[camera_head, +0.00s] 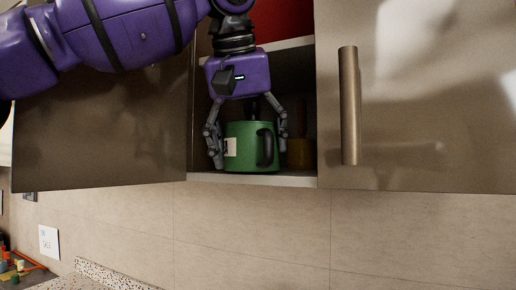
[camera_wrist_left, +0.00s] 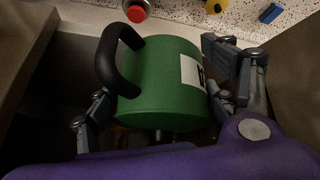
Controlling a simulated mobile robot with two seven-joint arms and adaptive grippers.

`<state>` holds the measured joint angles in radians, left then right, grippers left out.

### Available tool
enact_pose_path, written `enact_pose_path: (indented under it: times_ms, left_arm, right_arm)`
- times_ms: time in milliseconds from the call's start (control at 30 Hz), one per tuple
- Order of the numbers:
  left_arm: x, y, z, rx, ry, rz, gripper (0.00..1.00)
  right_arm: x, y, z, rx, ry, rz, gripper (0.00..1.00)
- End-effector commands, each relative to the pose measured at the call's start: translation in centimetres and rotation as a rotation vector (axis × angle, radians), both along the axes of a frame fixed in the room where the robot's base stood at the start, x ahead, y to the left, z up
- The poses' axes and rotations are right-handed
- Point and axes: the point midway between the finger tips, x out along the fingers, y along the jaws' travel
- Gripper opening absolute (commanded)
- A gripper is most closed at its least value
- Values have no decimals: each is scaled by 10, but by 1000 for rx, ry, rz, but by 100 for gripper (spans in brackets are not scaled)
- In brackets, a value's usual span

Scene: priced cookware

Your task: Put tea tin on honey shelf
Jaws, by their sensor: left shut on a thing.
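A green tin (camera_head: 248,158) with a black side handle and a white label sits at the cabinet's lower shelf (camera_head: 250,179), near the front edge. In the left wrist view the green tin (camera_wrist_left: 165,80) fills the middle, handle on the left and label on the right. My left gripper (camera_head: 248,150) reaches down from above with one finger on each side of the tin and is shut on it. It also shows in the left wrist view (camera_wrist_left: 162,100). Whether the tin's base touches the shelf is unclear. My right gripper is out of view.
An upper shelf (camera_head: 288,62) crosses the cabinet above. A door with a bar handle (camera_head: 349,105) borders the opening at right, another door panel (camera_head: 100,140) at left. Below, a speckled counter (camera_head: 95,272) and a red-capped item (camera_wrist_left: 137,11) show.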

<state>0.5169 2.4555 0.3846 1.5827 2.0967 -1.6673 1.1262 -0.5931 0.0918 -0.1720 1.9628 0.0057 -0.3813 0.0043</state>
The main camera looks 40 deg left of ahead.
Motion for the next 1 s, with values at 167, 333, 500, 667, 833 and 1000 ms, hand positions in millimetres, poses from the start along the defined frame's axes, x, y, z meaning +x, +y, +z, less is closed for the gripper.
enact_pose_path:
  times_ms: [167,333,500,667,833,1000]
  left_arm:
    - [20,11,2,1,-3,1,35]
    - [31,17,2,1,-3,1,35]
    - [48,27,2,1,-3,2,35]
    - [52,29,0,2,-8,-2,35]
    - [53,29,-4,2,-7,-1,35]
    - [53,29,-5,1,-5,-1,35]
  right_arm:
    - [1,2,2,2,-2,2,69]
    - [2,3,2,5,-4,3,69]
    - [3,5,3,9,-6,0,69]
    - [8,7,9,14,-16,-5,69]
    - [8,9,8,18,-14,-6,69]
    - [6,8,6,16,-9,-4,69]
